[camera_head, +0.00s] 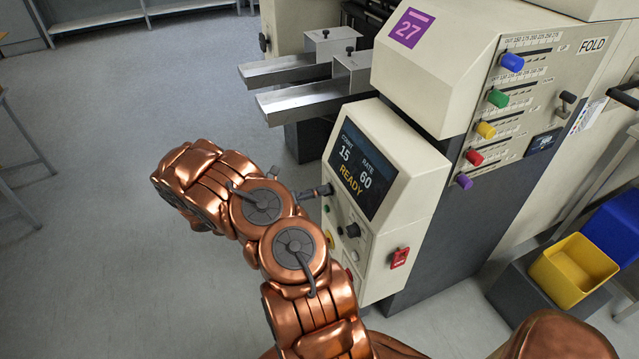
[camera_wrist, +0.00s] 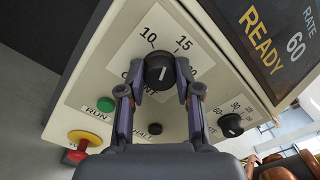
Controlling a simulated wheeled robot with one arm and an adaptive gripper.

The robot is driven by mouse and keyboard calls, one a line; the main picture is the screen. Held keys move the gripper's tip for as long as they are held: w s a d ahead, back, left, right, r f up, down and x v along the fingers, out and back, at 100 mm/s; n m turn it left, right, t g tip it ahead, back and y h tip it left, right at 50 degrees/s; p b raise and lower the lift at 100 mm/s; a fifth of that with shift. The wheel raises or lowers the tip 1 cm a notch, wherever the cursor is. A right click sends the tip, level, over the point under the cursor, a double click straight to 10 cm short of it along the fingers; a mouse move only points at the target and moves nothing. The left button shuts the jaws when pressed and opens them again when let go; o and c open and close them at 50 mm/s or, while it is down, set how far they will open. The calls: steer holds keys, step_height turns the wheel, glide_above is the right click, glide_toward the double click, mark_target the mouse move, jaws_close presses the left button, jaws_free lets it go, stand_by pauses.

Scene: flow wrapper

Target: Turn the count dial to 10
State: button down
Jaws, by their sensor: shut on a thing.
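The count dial (camera_wrist: 158,68) is a round black knob with a white pointer line on the panel, with marks 10 and 15 above it in the wrist view. The line looks tilted slightly toward 15. My gripper (camera_wrist: 160,74) is shut on the dial, one finger on each side. In the head view my gripper (camera_head: 322,191) reaches the panel's left edge, and the dial cannot be made out there. The screen (camera_head: 361,170) reads COUNT 15, RATE 60, READY; part of the screen (camera_wrist: 275,40) shows in the wrist view.
The rate dial (camera_wrist: 230,125) is right of my gripper. A green RUN button (camera_wrist: 105,104), a black HALT button (camera_wrist: 155,129) and a red stop button on yellow (camera_wrist: 84,138) sit close by. A red switch (camera_head: 399,258) is lower right on the panel.

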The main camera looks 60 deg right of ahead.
steer(key=n+p, duration=0.3)
steer(key=n, duration=0.3)
steer(key=shift+f, duration=0.1)
steer(key=shift+n, duration=0.4)
stand_by(0.3)
steer(key=c, duration=0.8)
jaws_free()
steer(key=shift+w, duration=0.15)
steer(key=v, duration=1.1)
steer(key=shift+w+a+f, duration=0.1)
steer(key=shift+w+a, duration=0.1)
steer(key=shift+a, duration=0.15)
